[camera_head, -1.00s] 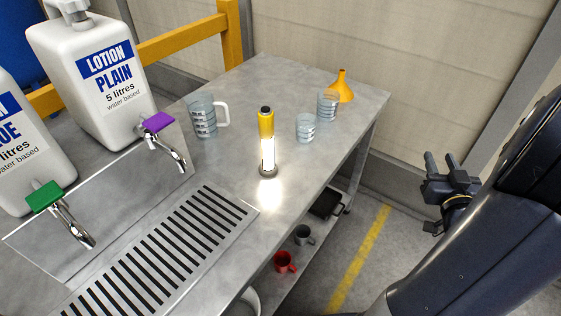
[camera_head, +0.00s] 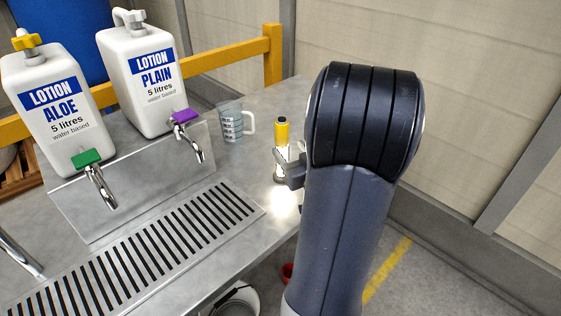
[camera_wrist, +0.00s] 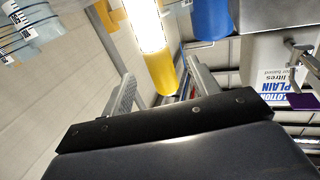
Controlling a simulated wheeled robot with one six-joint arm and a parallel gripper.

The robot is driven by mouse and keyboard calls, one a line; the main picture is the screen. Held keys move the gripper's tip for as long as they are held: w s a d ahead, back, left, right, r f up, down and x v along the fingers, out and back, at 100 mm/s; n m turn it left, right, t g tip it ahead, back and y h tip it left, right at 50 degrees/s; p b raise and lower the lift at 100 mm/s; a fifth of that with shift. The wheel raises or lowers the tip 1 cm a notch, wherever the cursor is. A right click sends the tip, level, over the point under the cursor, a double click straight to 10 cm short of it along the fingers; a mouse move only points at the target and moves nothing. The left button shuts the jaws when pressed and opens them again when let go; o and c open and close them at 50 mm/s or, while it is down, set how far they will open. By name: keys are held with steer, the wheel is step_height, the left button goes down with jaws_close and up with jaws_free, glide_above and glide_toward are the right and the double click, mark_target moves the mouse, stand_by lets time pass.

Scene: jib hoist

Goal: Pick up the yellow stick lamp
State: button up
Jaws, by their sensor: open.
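The yellow stick lamp (camera_head: 282,131) stands upright on the steel table, its lit white part glowing at the lower half. My gripper (camera_head: 289,168) is at the lamp in the head view, partly hidden behind my arm. In the wrist view the lamp (camera_wrist: 160,72) shows between the two open fingers of my gripper (camera_wrist: 155,90), with its yellow end toward the palm. The fingers look spread on either side of it, and I cannot tell whether either touches it.
A clear measuring jug (camera_head: 231,124) stands left of the lamp. Two lotion containers, Aloe (camera_head: 55,105) and Plain (camera_head: 143,75), have taps over a slotted drain grate (camera_head: 150,255). A white bucket (camera_head: 240,300) is below the table. My arm hides the table's right end.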

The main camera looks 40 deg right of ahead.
mark_target(279, 133)
steer(key=p+x, duration=0.1)
steer(key=x, duration=0.7)
steer(key=shift+w+d+r, duration=0.1)
steer(key=shift+d+r, duration=0.05)
steer(key=shift+d, duration=0.05)
jaws_close()
stand_by(0.4)
